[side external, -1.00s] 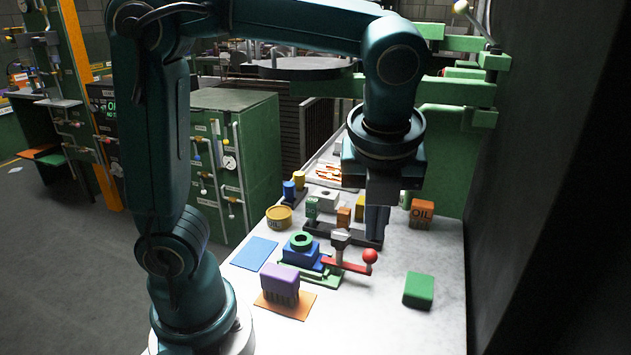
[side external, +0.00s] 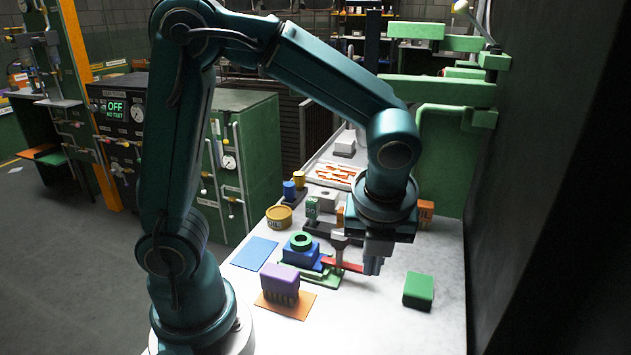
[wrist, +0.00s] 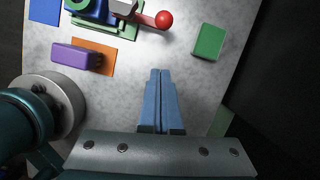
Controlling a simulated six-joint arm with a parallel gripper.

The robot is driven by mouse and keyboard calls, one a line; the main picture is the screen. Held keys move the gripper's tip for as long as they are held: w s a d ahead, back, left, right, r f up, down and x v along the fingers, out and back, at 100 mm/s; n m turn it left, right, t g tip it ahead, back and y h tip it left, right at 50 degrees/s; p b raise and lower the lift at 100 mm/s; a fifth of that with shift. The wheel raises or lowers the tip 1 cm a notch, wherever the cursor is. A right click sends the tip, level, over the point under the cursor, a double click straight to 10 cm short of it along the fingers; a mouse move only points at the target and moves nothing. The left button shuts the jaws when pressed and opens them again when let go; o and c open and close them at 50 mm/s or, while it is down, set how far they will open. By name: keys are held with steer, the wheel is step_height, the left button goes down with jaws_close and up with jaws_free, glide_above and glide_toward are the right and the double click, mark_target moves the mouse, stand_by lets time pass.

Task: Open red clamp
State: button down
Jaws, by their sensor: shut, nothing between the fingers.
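The red clamp lever (side external: 345,265) extends right from the green-based fixture, which carries a blue block (side external: 298,252) topped by a green ring (side external: 301,241). In the wrist view the lever's red ball knob (wrist: 164,19) is in plain sight at the top; in the side view it is hidden behind my gripper. My gripper (side external: 372,272) points down at the lever's right end, shut and empty. In the wrist view my gripper's tips (wrist: 160,71) appear apart from the ball; contact cannot be seen.
A green block (side external: 418,290) sits to the right. A purple block (side external: 281,283) stands on an orange mat (side external: 287,308), beside a blue mat (side external: 254,253). A yellow can (side external: 279,217) and an orange oil box (side external: 426,212) stand farther back. The front table is clear.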

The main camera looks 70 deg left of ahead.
steer(key=x, duration=0.3)
steer(key=shift+w+a+f, duration=0.1)
steer(key=shift+a, duration=0.15)
steer(key=shift+w+a+f, duration=0.1)
steer(key=shift+w+a, duration=0.55)
steer(key=shift+a, duration=0.25)
steer(key=shift+w+a+f, duration=0.1)
steer(key=shift+w+a, duration=0.25)
steer(key=shift+a, duration=0.15)
